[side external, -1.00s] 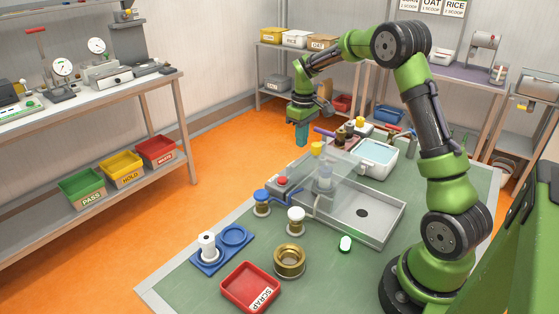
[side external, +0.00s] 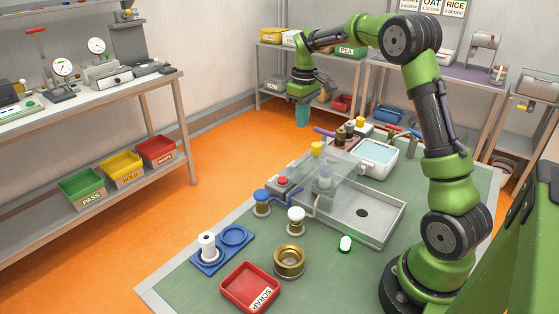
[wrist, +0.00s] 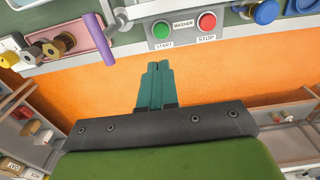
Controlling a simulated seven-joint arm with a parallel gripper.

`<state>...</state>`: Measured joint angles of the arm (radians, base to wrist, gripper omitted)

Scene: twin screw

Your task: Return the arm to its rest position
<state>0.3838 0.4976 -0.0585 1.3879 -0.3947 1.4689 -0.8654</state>
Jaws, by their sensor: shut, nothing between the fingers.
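A clear-covered tray (side external: 365,232), a white basin (side external: 378,158), a red scrap tray (side external: 250,286), a brass ring (side external: 289,261) and a blue holder (side external: 223,250) with a white part stand on the table. Shelves line the back wall. The air around my gripper is free.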

